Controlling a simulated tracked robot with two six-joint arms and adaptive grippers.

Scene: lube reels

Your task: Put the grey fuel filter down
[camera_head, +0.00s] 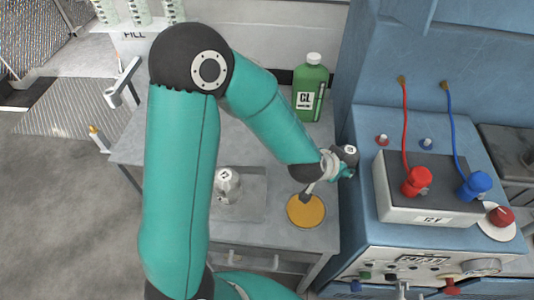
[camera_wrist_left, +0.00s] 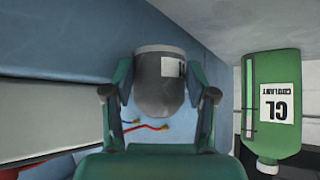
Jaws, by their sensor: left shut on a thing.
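My left gripper (camera_head: 338,166) is shut on the grey fuel filter (camera_head: 348,152), a small dark grey canister with a pale label. In the left wrist view, the filter (camera_wrist_left: 160,82) sits between the two fingers of my left gripper (camera_wrist_left: 160,105). In the head view it is at the right side of the grey bench, close to the blue cabinet; its height above the bench is hard to tell. A round orange pad (camera_head: 307,212) lies on the bench nearer the front, with my wrist partly over it. My right gripper is not in view.
A green coolant bottle (camera_head: 311,92) stands at the bench's back right. A pale rounded canister (camera_head: 228,188) stands on a grey tray (camera_head: 253,208). The blue cabinet (camera_head: 365,220) carries a battery (camera_head: 400,208) with red and blue leads. Bare bench (camera_head: 245,152) shows behind the tray.

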